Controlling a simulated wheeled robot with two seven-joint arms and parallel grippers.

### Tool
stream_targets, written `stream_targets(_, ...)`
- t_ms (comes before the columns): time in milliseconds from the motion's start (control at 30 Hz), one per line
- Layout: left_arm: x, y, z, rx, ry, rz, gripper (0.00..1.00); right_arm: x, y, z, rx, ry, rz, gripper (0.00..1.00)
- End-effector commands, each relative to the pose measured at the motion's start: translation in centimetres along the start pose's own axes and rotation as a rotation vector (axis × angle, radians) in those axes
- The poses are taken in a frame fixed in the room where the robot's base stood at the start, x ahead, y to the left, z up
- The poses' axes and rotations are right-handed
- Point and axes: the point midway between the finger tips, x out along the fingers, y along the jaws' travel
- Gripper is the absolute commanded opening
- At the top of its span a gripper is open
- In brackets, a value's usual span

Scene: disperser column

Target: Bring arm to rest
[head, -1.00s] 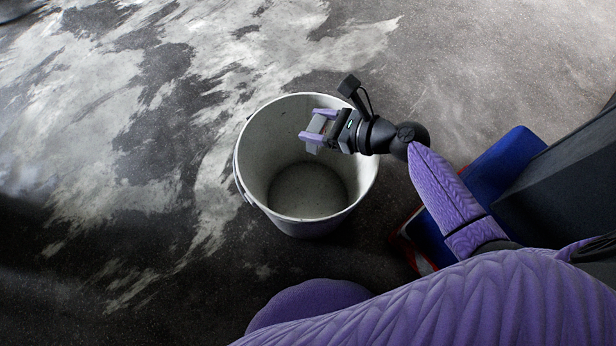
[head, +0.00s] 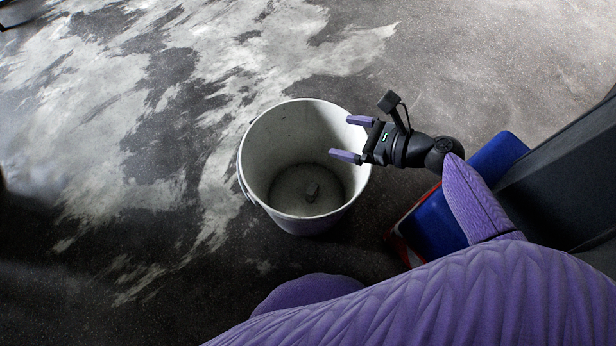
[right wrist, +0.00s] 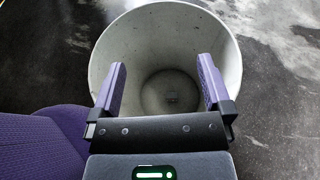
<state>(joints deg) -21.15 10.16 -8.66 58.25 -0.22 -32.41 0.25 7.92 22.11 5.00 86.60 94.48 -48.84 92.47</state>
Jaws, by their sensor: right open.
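My right gripper (head: 354,138) is open and empty. Its two purple fingers reach over the right rim of a white bucket (head: 258,150) that stands upright on the floor. In the right wrist view the spread fingers (right wrist: 164,88) frame the inside of the bucket (right wrist: 150,40). My left gripper is not in view.
A blue box-like thing with a red edge (head: 440,222) sits on the floor right of the bucket, under my right forearm. A dark grey panel (head: 565,165) rises at the right. The floor (head: 110,180) left of the bucket is clear.

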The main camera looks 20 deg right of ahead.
Motion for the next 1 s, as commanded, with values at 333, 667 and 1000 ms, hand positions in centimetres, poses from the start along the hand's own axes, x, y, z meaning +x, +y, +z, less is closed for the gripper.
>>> stream_targets(333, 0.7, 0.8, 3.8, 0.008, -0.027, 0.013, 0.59, -2.3, 0.0, 0.0, 0.0, 0.0, 0.0, 1.0)
stream_targets(667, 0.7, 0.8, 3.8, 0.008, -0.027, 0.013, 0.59, -2.3, 0.0, -0.1, 0.0, 0.0, 0.0, 1.0)
stream_targets(1000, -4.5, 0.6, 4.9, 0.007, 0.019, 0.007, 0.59, -5.0, -0.6, 8.0, -0.044, -0.049, -0.018, 1.0)
